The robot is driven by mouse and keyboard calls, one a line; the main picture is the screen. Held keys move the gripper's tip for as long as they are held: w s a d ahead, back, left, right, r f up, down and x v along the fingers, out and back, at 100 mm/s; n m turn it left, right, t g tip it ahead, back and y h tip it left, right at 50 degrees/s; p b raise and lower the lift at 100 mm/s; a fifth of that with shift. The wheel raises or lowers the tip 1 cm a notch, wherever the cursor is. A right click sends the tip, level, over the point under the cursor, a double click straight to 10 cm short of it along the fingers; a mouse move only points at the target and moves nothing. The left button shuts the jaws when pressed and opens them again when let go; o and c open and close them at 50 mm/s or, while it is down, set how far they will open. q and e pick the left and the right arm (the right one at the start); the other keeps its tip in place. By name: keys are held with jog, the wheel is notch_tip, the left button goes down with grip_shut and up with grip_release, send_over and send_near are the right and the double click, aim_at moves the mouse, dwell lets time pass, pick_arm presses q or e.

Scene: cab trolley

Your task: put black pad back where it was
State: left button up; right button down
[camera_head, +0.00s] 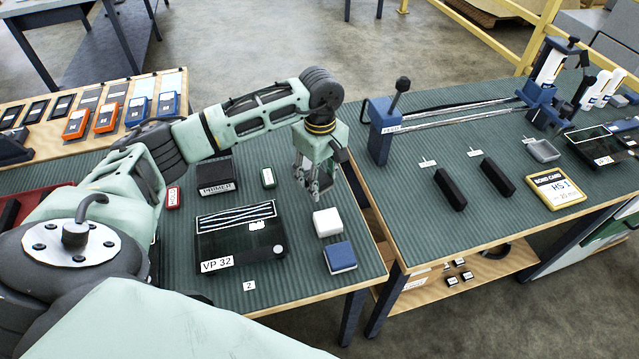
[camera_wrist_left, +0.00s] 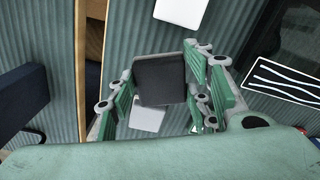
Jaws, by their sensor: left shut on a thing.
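My left gripper (camera_head: 318,188) hangs over the right part of the near table (camera_head: 300,290). In the left wrist view, its green-padded fingers (camera_wrist_left: 160,85) are shut on the black pad (camera_wrist_left: 161,79), a dark square block. The gripper largely hides the pad in the head view. A small white patch (camera_wrist_left: 147,117) shows on the table below the pad, partly covered by it. A white pad (camera_head: 327,222) and a blue pad (camera_head: 340,257) with a white edge lie in front of the gripper. I cannot tell the pad's exact height above the table. My right gripper is not in view.
A dark VP 32 panel (camera_head: 240,245) lies left of the white pad.

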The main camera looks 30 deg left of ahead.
pick_arm(q)
jog(key=shift+a+f, duration=0.15)
jog(key=shift+f, duration=0.35)
notch_tip(320, 180, down, 3)
jog(key=shift+f+p, duration=0.1)
jog(key=shift+p, duration=0.6)
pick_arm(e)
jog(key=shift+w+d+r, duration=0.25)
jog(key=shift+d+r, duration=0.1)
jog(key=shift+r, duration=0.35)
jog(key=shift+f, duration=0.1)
pick_arm(q)
jog(key=shift+f+b, duration=0.2)
jog(key=shift+b, duration=0.15)
jog(key=o, duration=0.8)
jog(key=shift+r, duration=0.1)
jog(key=o, duration=0.3)
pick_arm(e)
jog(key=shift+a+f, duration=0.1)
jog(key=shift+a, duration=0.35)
